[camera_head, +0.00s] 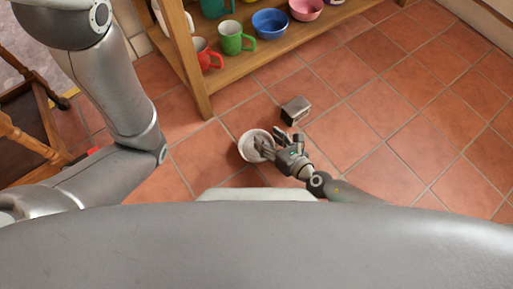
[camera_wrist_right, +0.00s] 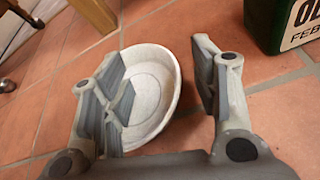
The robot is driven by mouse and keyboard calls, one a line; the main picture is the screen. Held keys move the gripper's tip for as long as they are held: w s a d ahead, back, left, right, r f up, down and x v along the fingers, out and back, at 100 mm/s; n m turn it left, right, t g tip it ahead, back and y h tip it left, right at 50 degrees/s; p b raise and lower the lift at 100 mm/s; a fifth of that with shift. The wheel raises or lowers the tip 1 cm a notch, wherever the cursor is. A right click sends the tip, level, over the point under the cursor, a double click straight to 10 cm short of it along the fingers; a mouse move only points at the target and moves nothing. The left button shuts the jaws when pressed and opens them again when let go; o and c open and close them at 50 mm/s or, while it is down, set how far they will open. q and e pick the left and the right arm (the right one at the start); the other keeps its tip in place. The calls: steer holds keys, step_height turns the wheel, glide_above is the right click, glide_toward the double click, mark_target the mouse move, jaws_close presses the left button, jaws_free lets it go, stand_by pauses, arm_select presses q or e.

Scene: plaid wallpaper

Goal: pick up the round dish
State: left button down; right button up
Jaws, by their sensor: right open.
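The round dish (camera_head: 247,148) is white and shallow and sits on the tiled floor in the head view. It also shows in the right wrist view (camera_wrist_right: 153,60), with its hollow side facing the camera. My right gripper (camera_head: 269,141) is open at the dish's right side. In the right wrist view my right gripper (camera_wrist_right: 160,90) has its left finger in front of the dish and its right finger past the right rim. It does not grip the dish. Whether a finger touches it, I cannot tell. My left gripper is out of view.
A metal tin (camera_head: 296,110) stands close behind the gripper; a dark green lettered container (camera_wrist_right: 285,22) shows in the wrist view. A wooden shelf (camera_head: 203,102) with mugs and bowls stands behind. A wooden chair (camera_head: 30,130) is at left. The floor at right is clear.

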steer(key=c, duration=1.1)
jaws_close()
steer(key=shift+s+f, duration=0.1)
